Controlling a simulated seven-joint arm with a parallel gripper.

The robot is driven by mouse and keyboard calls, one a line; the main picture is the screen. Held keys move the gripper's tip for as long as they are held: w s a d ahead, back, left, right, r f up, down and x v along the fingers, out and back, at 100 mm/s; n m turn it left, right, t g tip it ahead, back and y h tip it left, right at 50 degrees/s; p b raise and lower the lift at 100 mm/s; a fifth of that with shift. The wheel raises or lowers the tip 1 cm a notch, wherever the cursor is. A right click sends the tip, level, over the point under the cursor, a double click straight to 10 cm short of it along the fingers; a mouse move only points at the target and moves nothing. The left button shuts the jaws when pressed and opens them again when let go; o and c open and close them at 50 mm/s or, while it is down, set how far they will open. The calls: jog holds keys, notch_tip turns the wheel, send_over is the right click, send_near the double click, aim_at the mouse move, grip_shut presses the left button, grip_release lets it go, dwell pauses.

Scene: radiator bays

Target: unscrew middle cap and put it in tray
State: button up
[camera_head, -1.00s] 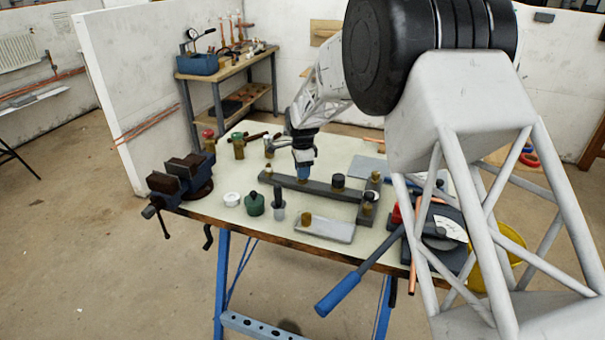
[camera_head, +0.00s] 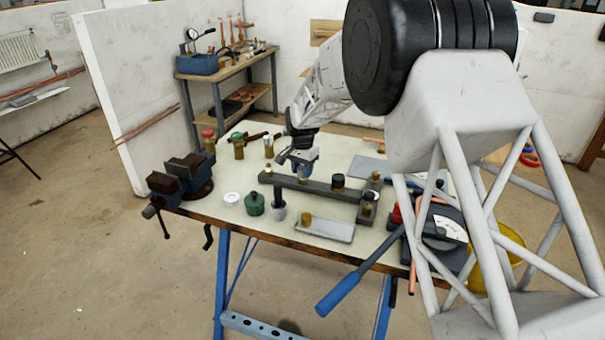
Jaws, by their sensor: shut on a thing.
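A dark bar (camera_head: 320,187) lies across the bench with fittings along it. A small pale-topped brass fitting (camera_head: 268,171) is at its left end, and a black cap (camera_head: 338,182) sits further right. A bare brass stud (camera_head: 303,175) shows at the middle position. My gripper (camera_head: 302,163) is just above and slightly left of this stud, tilted, and shut on the middle cap, which is mostly hidden by the fingers. A shallow grey tray (camera_head: 335,233) lies in front of the bar, with a brass piece (camera_head: 306,219) at its left.
A vise (camera_head: 178,180) is at the left edge. A gauge tool (camera_head: 440,235) and long blue handle (camera_head: 342,291) are at the right front.

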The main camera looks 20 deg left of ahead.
aim_at(303, 168)
jog(key=n, duration=0.4)
jog(key=shift+n, duration=0.3)
jog(key=n, duration=0.4)
jog(key=shift+r, duration=0.25)
jog(key=shift+r, duration=2.25)
jog(key=shift+d, duration=0.1)
